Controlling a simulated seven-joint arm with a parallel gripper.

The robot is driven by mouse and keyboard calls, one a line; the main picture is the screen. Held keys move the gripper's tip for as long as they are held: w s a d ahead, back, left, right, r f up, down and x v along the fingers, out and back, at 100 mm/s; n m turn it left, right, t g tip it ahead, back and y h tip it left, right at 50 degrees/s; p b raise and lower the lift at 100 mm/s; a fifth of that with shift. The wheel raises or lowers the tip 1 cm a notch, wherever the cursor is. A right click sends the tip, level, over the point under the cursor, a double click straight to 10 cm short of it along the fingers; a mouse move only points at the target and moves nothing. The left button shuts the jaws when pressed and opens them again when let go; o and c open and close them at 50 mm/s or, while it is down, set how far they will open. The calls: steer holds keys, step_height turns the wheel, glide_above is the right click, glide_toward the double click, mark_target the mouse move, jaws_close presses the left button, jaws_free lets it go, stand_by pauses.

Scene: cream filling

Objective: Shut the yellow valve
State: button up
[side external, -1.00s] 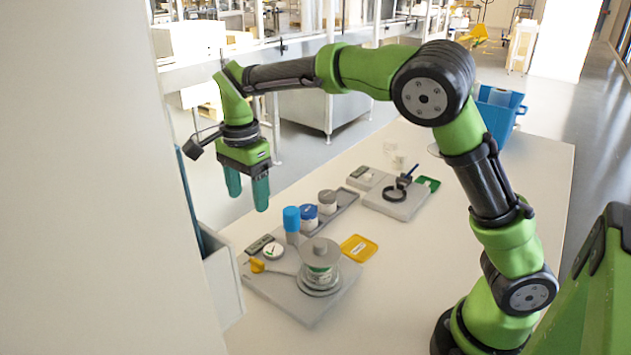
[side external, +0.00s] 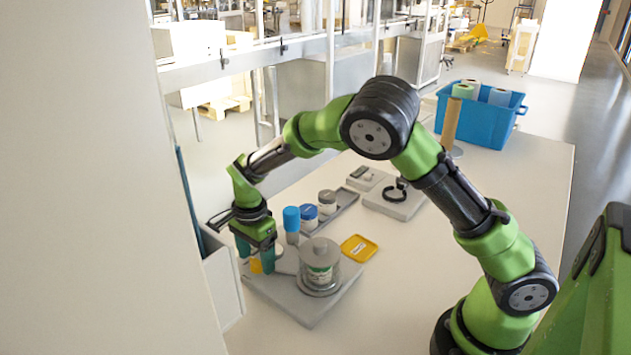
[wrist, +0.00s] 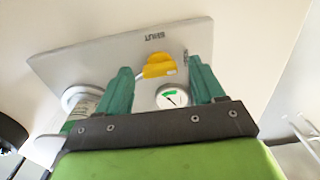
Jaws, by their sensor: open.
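The yellow valve (side external: 256,266) is on the left part of the grey base plate (side external: 307,313). In the wrist view, the yellow valve handle (wrist: 158,66) shows between my two green fingers. My gripper (side external: 256,260) is open, low over the plate, with one finger on each side of the handle. My gripper (wrist: 160,70) holds nothing. I cannot tell whether a finger touches the handle. A round gauge (wrist: 172,98) with a green patch and a dark needle lies near the valve. In the side view, my gripper partly hides the gauge and the valve.
A clear jar with a grey lid (side external: 319,248) stands on the plate right of my gripper. A blue-capped cylinder (side external: 291,218) stands behind it. Lidded pots sit in a grey tray (side external: 344,205). A yellow card (side external: 359,247) lies to the right. The near table is clear.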

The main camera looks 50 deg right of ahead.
steer(key=shift+f, duration=0.1)
steer(key=c, duration=1.1)
steer(key=shift+o, duration=0.2)
steer(key=shift+n, duration=0.4)
steer(key=n, duration=0.3)
steer(key=shift+n, duration=0.3)
steer(key=n, duration=0.4)
steer(key=shift+n, duration=0.3)
steer(key=n, duration=0.4)
steer(key=shift+n, duration=2.4)
